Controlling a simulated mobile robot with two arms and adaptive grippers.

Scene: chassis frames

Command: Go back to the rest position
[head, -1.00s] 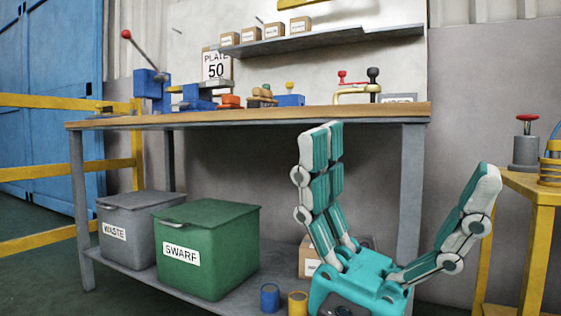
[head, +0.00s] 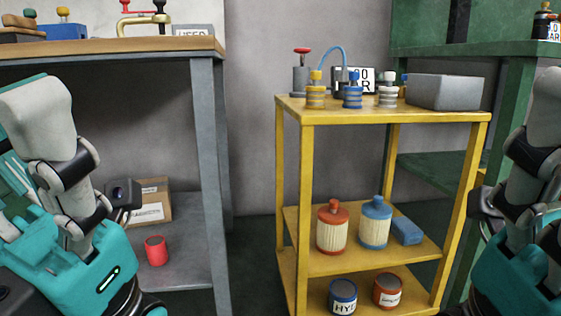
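My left gripper (head: 48,175) fills the lower left of the head view, with a teal body and grey-and-teal finger links pointing up, in front of the wooden-topped workbench (head: 120,48). The picture's left edge cuts it off, so I cannot tell how far its fingers are apart. My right gripper (head: 528,190) shows only in part at the right edge, with a grey finger link above a teal body. Its other side is out of view. I see nothing held in the visible parts of either gripper.
A yellow cart (head: 390,117) stands ahead, with a grey box (head: 444,92) and small fittings on top, bottles and tins below. A green shelf unit (head: 475,48) stands behind it on the right. A red cup (head: 156,251) and a carton (head: 152,202) sit under the bench.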

